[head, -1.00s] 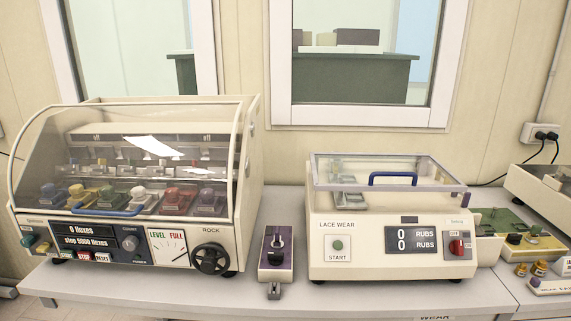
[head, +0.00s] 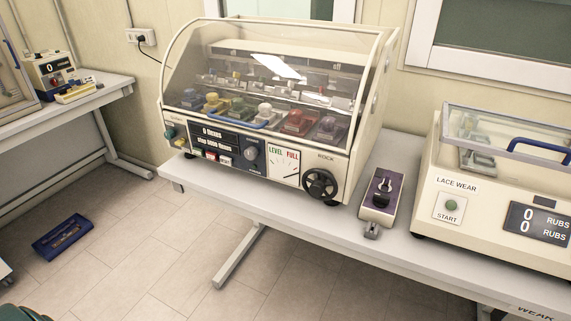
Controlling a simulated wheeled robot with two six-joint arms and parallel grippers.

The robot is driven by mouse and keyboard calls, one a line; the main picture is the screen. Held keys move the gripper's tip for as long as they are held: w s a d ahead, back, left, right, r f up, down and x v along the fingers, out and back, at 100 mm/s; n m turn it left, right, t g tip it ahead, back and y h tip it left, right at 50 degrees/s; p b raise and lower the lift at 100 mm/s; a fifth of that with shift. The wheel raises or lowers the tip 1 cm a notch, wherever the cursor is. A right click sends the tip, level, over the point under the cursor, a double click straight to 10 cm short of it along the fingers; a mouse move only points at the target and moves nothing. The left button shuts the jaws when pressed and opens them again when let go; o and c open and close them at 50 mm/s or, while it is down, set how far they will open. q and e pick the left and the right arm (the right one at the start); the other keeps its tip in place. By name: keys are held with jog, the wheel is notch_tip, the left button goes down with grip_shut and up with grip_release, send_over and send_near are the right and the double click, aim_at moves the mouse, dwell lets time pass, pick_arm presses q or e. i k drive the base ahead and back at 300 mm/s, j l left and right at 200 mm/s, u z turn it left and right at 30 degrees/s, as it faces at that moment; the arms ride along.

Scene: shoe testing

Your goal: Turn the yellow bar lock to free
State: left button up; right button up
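The flexing machine (head: 345,165) stands on the bench, its clear cover (head: 185,60) down over a row of coloured units with knobs. A unit with a yellow top (head: 212,99) is in the row, near the left, seen through the cover. Green (head: 237,104), white (head: 265,108) and red (head: 298,120) units stand to its right. Which part is the yellow bar lock, and how it is turned, is too small to tell. Neither of my grippers is in view.
A blue handle (head: 225,121) runs along the cover's front. A small purple-topped device (head: 381,196) stands right of the machine, then the lace wear tester (head: 455,235). A blue tray (head: 62,237) lies on the floor. The floor before the bench is mostly clear.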

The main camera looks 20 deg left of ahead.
aim_at(180, 143)
jog(key=u, duration=1.5)
